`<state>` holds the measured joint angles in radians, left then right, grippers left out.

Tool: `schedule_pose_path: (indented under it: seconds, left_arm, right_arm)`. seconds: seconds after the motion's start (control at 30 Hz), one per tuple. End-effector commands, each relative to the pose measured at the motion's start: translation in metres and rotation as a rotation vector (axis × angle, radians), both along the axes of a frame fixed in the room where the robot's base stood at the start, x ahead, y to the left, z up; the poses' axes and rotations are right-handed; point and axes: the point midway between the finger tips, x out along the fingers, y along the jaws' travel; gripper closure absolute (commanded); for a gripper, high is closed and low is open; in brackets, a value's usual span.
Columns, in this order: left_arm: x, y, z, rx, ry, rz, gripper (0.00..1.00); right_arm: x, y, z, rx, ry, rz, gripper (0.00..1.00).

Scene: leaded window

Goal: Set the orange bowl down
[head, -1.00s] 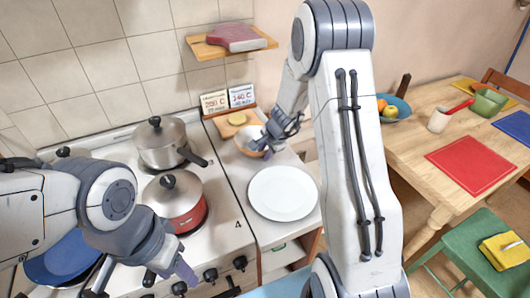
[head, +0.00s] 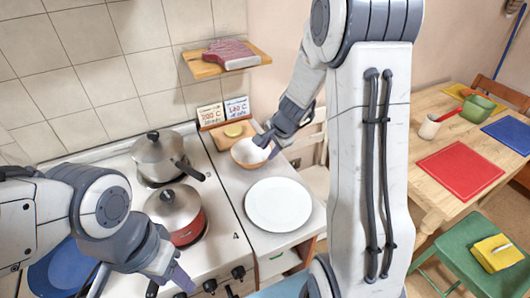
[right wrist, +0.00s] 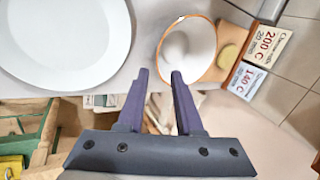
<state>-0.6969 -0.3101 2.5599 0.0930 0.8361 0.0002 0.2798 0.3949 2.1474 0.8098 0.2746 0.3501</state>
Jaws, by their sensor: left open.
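The orange bowl (head: 245,152), white inside with an orange rim, sits upright on the grey counter (head: 228,178), behind the white plate. It also shows in the right wrist view (right wrist: 192,45). My right gripper (head: 268,146) is at the bowl's right edge. In the right wrist view its two purple fingers (right wrist: 159,75) stand apart with a clear gap; one fingertip overlaps the bowl's near rim, the other is outside it. Whether a finger touches the rim I cannot tell. My left gripper (head: 172,277) is open and empty over the stove front.
The white plate (head: 278,204) lies on the counter in front of the bowl. A board with yellow food (head: 233,130) and two cards (head: 223,112) stands behind. The stove with a red pot (head: 186,232) and a steel pot (head: 158,157) is left.

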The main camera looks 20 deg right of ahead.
Motion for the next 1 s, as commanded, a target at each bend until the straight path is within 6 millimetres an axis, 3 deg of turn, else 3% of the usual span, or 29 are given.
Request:
schedule_pose_path:
  seconds: [0.27,0.37,0.43,0.5,0.6,0.67,0.7,0.8,0.9,1.0]
  left_arm:
    - [0.0,0.0,0.003,0.0,0.0,0.0,0.5]
    - [0.0,0.0,0.003,0.0,0.0,0.0,0.5]
    - [0.0,0.0,0.003,0.0,0.0,0.0,0.5]
    - [0.0,0.0,0.003,0.0,0.0,0.0,0.5]
    - [0.0,0.0,0.003,0.0,0.0,0.0,0.5]
    - [0.0,0.0,0.003,0.0,0.0,0.0,0.5]
    - [0.0,0.0,0.003,0.0,0.0,0.0,0.5]
    - [0.0,0.0,0.003,0.0,0.0,0.0,0.5]
    - [0.0,0.0,0.003,0.0,0.0,0.0,0.5]
    - [0.0,0.0,0.003,0.0,0.0,0.0,0.5]
  right_arm:
    - [-0.007,0.006,0.013,-0.001,0.002,0.024,0.65]
    - [-0.015,0.042,0.023,-0.017,0.005,0.167,0.65]
    - [-0.033,0.087,0.035,-0.041,0.012,0.361,0.65]
    - [-0.066,0.14,0.049,-0.079,0.023,0.623,0.65]
    - [-0.132,0.197,0.065,-0.154,0.045,1.027,0.65]
    - [-0.173,0.217,0.071,-0.204,0.058,1.251,0.65]
    - [-0.198,0.224,0.074,-0.24,0.067,1.388,0.65]
    - [-0.249,0.228,0.079,-0.325,0.083,1.673,0.65]
    - [-0.279,0.223,0.08,-0.392,0.097,1.861,0.65]
    - [-0.293,0.218,0.081,-0.431,0.104,1.955,0.65]
